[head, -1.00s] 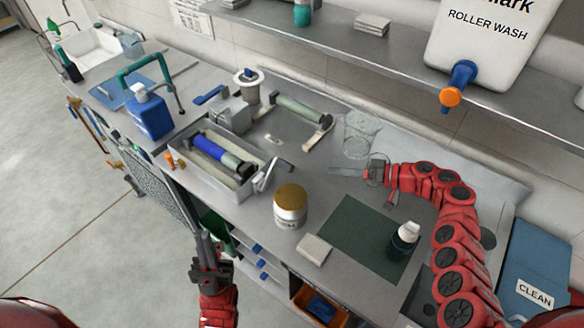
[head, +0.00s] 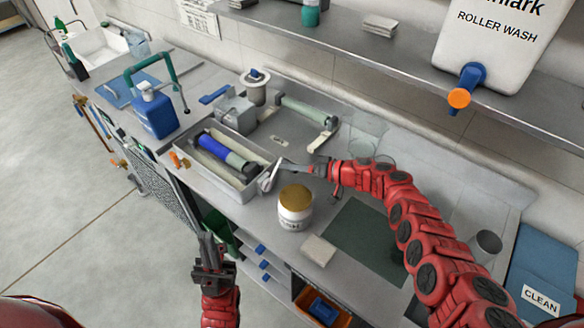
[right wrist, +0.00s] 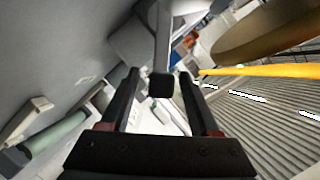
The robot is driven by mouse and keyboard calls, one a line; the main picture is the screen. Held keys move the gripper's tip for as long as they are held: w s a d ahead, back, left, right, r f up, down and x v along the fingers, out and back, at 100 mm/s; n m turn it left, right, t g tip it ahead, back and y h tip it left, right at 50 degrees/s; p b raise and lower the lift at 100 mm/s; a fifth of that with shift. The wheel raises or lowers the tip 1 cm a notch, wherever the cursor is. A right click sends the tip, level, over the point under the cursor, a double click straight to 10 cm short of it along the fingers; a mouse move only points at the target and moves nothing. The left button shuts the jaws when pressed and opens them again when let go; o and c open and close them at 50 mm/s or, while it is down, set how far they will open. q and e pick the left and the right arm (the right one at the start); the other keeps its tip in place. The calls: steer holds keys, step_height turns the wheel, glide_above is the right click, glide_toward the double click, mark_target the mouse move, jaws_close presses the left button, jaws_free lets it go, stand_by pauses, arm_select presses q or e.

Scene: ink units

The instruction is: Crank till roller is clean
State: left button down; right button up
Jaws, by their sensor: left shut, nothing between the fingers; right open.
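The roller (head: 226,152), blue along most of its length and pale green toward its right end, lies in a grey metal tray (head: 186,168). A pale metal crank (head: 266,182) sticks out at the tray's right end. My right gripper (head: 284,166) is open beside the crank. In the right wrist view, the dark squared end of a grey bar (right wrist: 160,84), seemingly the crank handle, shows between the open fingers (right wrist: 160,92); I cannot tell whether they touch it. My left gripper (head: 207,244) is shut and empty, in front of the counter.
A pale block (head: 318,250) and dark green mat (head: 365,232) lie further right. A blue bottle (head: 155,112) and a second roller (head: 303,110) are behind. The ROLLER WASH container (head: 490,45) sits above.

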steer(key=shift+a, duration=0.15)
jaws_close()
stand_by(1.4)
